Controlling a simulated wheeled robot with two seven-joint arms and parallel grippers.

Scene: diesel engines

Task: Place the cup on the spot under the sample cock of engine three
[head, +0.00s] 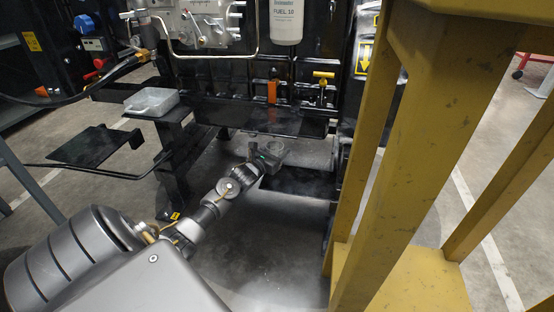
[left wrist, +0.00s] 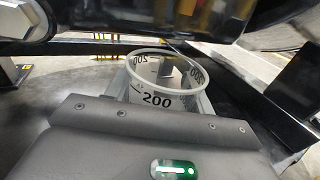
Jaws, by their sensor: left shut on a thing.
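A clear measuring cup (left wrist: 157,98) with dark "200" markings is held upright in my left gripper (head: 270,156), its open rim facing up in the left wrist view. In the head view the cup (head: 276,146) is small and partly hidden by the gripper. The gripper is low, just in front of and below the black ledge of the engine (head: 315,48). A yellow T-handle (head: 323,76) and an orange part (head: 272,92) stand above that ledge; I cannot tell which is the sample cock. No marked spot is clearly visible. My right gripper is not in view.
A yellow steel frame (head: 390,190) blocks the right side. A clear plastic container (head: 151,102) sits on a black stand at left, near a flat black plate (head: 95,146). A dark rectangular panel (head: 300,182) lies low beyond the gripper. Dark bars pass close over the cup.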

